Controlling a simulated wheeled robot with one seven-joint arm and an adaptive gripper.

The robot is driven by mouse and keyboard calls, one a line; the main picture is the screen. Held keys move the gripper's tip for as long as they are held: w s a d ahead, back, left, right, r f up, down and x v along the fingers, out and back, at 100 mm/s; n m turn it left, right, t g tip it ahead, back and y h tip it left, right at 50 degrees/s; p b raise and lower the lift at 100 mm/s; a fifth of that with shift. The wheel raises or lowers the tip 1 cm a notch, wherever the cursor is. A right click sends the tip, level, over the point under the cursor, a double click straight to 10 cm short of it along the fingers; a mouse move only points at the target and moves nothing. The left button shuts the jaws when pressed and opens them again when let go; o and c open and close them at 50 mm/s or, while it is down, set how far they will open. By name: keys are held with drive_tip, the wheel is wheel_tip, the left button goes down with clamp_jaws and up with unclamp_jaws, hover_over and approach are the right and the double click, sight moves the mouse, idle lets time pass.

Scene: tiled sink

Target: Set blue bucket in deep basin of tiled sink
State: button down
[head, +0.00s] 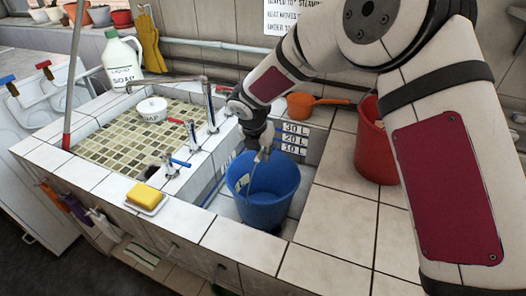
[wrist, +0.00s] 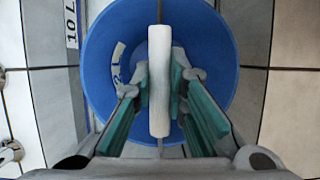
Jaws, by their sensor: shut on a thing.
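The blue bucket (head: 268,205) is upright at the deep basin of the tiled sink, its lower part inside the basin opening. I cannot tell whether its bottom touches the basin floor (head: 222,207). My gripper (head: 264,155) is above the bucket, shut on its white handle grip. In the wrist view the grip (wrist: 159,80) stands between the green-padded fingers of my gripper (wrist: 160,90), with the bucket (wrist: 215,50) below. The deep basin's back wall carries litre marks (head: 291,138).
A red bucket (head: 372,145) and an orange dipper (head: 312,103) stand on the tiled counter to the right. Taps (head: 192,135) stand between the deep basin and the shallow mosaic basin (head: 120,135). A yellow sponge (head: 146,194) lies on a dish at the front ledge.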

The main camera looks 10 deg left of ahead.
drive_tip(key=shift+f, duration=0.1)
drive_tip(key=c, duration=1.6)
unclamp_jaws()
drive_tip(key=shift+s+r, duration=0.1)
drive_tip(key=shift+r, duration=0.3)
drive_tip(key=v, duration=1.1)
drive_tip(key=shift+s+r, duration=0.1)
drive_tip(key=shift+r, duration=0.05)
